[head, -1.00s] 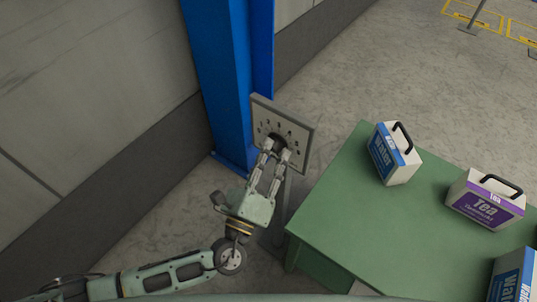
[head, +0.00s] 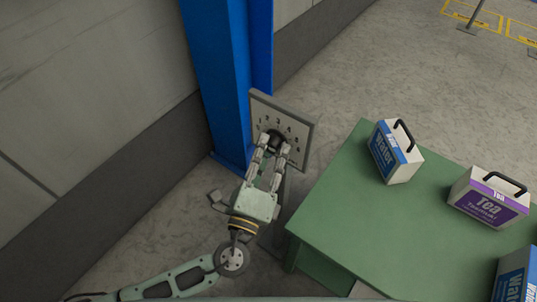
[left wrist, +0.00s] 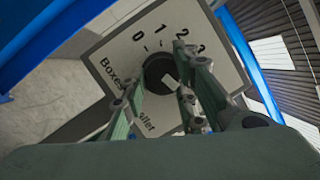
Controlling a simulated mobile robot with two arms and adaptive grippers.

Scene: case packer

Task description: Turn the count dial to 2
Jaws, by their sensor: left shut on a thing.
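The count dial is a black round knob (left wrist: 158,72) on a pale square panel (left wrist: 100,55) with printed numbers. In the left wrist view 0, 1, 2 and 3 show along the panel's upper part; the rest is hidden by my fingers. A light mark shows on the knob, but I cannot tell which number it points to. In the head view the panel (head: 302,135) stands by a blue column. My left gripper (head: 272,145) is at the panel, its two fingers shut on the knob from either side. My right gripper is not in view.
A green table (head: 340,225) stands right of the panel. It carries a Water box (head: 395,155), a Tea box (head: 485,200) and another Water box (head: 515,275). The blue column (head: 222,80) and grey wall (head: 90,80) are close on the left.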

